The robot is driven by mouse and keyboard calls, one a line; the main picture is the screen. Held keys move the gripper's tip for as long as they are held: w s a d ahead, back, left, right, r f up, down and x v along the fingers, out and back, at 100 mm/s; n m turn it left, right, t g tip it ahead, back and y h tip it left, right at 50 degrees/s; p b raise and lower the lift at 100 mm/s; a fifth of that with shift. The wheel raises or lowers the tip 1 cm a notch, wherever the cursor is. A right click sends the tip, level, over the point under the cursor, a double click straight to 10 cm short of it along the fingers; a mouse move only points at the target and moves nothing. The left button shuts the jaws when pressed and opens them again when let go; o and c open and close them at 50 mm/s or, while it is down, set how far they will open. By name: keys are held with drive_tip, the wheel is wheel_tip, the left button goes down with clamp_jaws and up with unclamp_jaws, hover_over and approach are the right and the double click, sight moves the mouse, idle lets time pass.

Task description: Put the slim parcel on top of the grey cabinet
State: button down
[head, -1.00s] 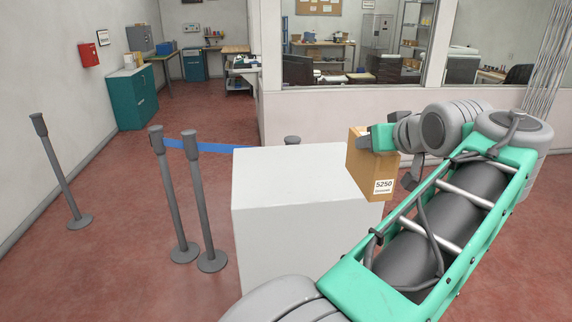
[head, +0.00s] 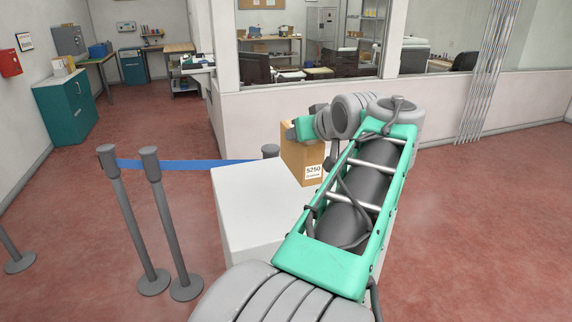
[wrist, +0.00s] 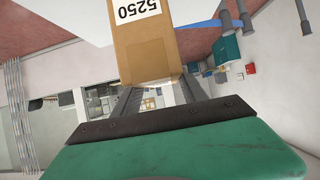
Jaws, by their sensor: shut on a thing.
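The slim parcel is a brown box (head: 295,162) with a white label reading 5250. My gripper (head: 306,130) is shut on it and holds it upright at the far right edge of a pale block (head: 260,200) in the head view. The parcel also shows in the wrist view (wrist: 148,58), between my two fingers. I cannot tell if it touches the block. A grey cabinet (head: 323,29) stands in the room behind the window. The pale block could also be the cabinet meant; the frames do not settle it.
Barrier posts (head: 168,225) with a blue belt (head: 195,164) stand left of the block. A teal cabinet (head: 62,108) with boxes on top stands by the left wall. A low wall (head: 250,118) with windows lies behind the parcel. The red floor at right is clear.

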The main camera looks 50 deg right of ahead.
sight(302, 155)
drive_tip(key=x, duration=0.3)
drive_tip(key=a+f+x, duration=0.1)
drive_tip(key=x, duration=0.6)
drive_tip(key=shift+a+f+p, duration=0.15)
drive_tip(key=shift+f+p, duration=0.15)
drive_tip(key=shift+p, duration=0.05)
drive_tip(key=f, duration=0.3)
drive_tip(key=shift+w+d+f+p, duration=0.2)
drive_tip(key=shift+w+f+p, duration=0.1)
drive_tip(key=shift+w+p, duration=0.1)
drive_tip(key=shift+f, duration=0.4)
drive_tip(key=c, duration=0.6)
unclamp_jaws()
drive_tip(key=shift+s, duration=0.1)
drive_tip(key=shift+r, duration=0.1)
drive_tip(key=shift+s+r, duration=0.15)
drive_tip(key=b+v, duration=0.2)
drive_tip(key=v, duration=0.9)
drive_tip(key=shift+s+a, duration=0.25)
drive_tip(key=shift+a, duration=0.05)
